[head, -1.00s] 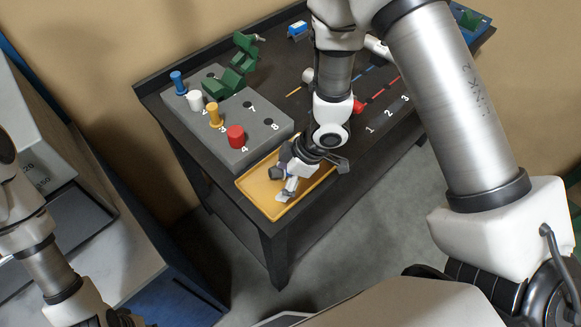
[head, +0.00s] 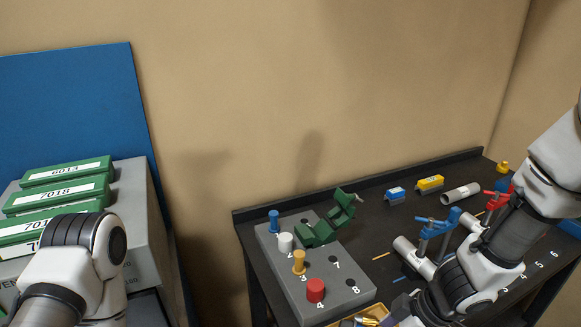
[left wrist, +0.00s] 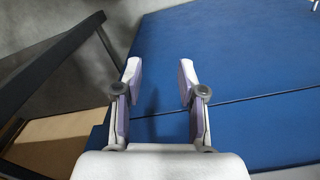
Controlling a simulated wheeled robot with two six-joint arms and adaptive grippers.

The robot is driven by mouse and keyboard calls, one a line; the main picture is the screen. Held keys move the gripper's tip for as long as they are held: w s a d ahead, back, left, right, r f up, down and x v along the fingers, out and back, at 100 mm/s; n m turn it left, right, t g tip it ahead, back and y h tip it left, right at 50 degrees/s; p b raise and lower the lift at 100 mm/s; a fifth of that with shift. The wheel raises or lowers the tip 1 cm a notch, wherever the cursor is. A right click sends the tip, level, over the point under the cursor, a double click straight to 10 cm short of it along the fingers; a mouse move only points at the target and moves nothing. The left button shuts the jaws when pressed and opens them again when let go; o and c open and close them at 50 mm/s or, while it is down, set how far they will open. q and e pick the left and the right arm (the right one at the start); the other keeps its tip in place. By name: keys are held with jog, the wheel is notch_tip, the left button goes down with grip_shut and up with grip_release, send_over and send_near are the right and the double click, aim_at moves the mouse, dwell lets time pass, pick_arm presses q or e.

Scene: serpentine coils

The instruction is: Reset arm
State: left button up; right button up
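My left gripper (left wrist: 158,85) is open and empty in the left wrist view, its two fingers spread above a blue surface. In the head view my left arm (head: 80,250) stands at the lower left, and its gripper is out of frame. My right arm (head: 470,275) reaches in from the right over the dark table.
A grey block (head: 335,262) holds blue, white, orange and red pegs, with a green clamp (head: 325,222) behind. Blue and red clamps (head: 436,225) stand near my right arm. Yellow (head: 430,184) and blue (head: 395,194) pieces and a grey cylinder (head: 461,194) lie farther back.

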jog(key=s+a+f+m+g+b, duration=0.15)
jog(key=s+f+m, duration=0.35)
jog(key=s+f, duration=0.55)
jog(key=s+f+m+g+b, duration=0.25)
jog(key=s+f+m, duration=0.35)
jog(key=f, duration=0.7)
jog(key=w+d+f+m+t+h, duration=0.1)
jog(key=d+f+m+t+h, duration=0.1)
jog(key=d+h, duration=0.2)
jog(key=shift+w+d+f, duration=0.2)
jog(key=shift+d+f, duration=0.1)
jog(key=shift+d, duration=0.9)
